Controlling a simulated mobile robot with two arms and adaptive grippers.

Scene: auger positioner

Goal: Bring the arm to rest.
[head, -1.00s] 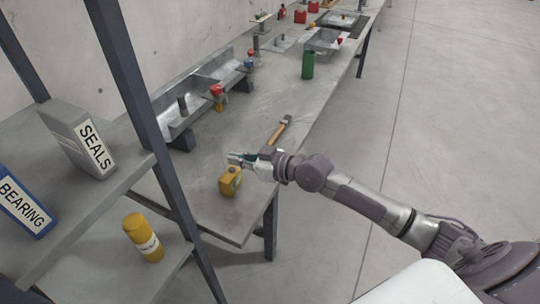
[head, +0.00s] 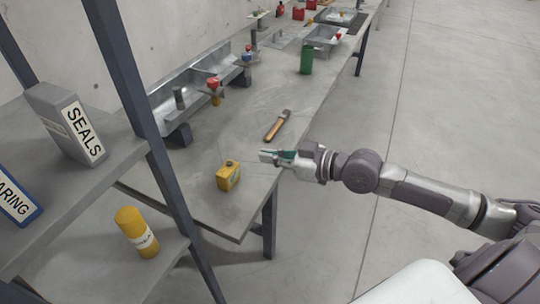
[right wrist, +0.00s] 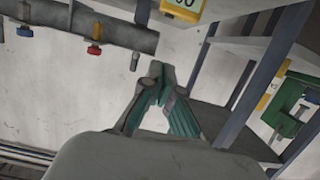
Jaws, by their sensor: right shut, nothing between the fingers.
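My right arm reaches in from the lower right of the head view. Its gripper (head: 270,156) is over the near right edge of the workbench (head: 225,215), shut and empty. In the right wrist view the teal-padded fingers (right wrist: 157,75) meet at the tips with nothing between them. A yellow box-shaped can (head: 229,176) stands upright on the bench, left of and apart from the gripper. My left gripper is not in view.
A hammer (head: 277,126) lies on the bench just beyond the gripper. A green cylinder (head: 306,59) stands farther back. A metal trough (head: 200,88) runs along the wall. Shelves with a SEALS box (head: 66,125) and a yellow bottle (head: 136,232) stand at left. The floor at right is clear.

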